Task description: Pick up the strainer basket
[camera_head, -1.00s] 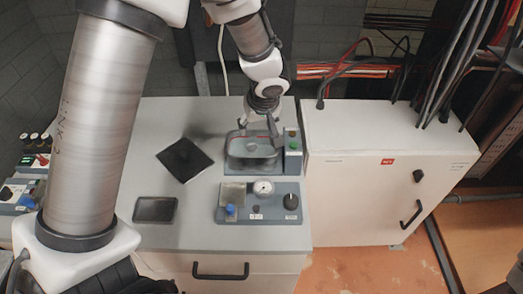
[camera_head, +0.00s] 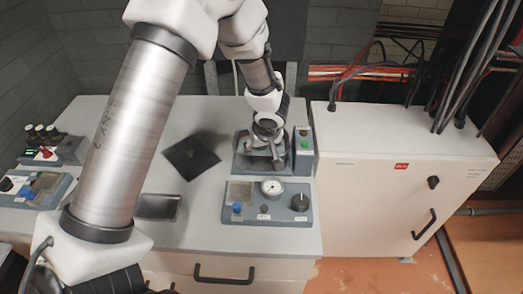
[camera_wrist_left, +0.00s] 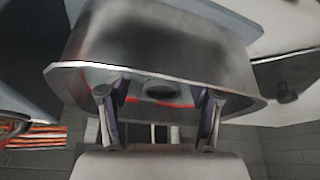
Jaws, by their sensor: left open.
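My left gripper (camera_head: 263,152) points down over the basin unit at the back right of the bench and covers most of its opening. In the left wrist view its two fingers (camera_wrist_left: 161,110) are apart and open, one at each side, close to the pale rim of a dark grey basin (camera_wrist_left: 150,48). A dark rounded part (camera_wrist_left: 160,88) and a red line show between the fingers, inside the rim. I cannot tell whether this part is the strainer basket, or whether the fingers touch anything. My right gripper is not in view.
A gauge panel (camera_head: 267,203) stands in front of the basin unit, and a green-button box (camera_head: 304,146) on its right. A black square plate (camera_head: 192,156) and a dark tray (camera_head: 158,206) lie to the left. A white cabinet (camera_head: 385,165) stands to the right.

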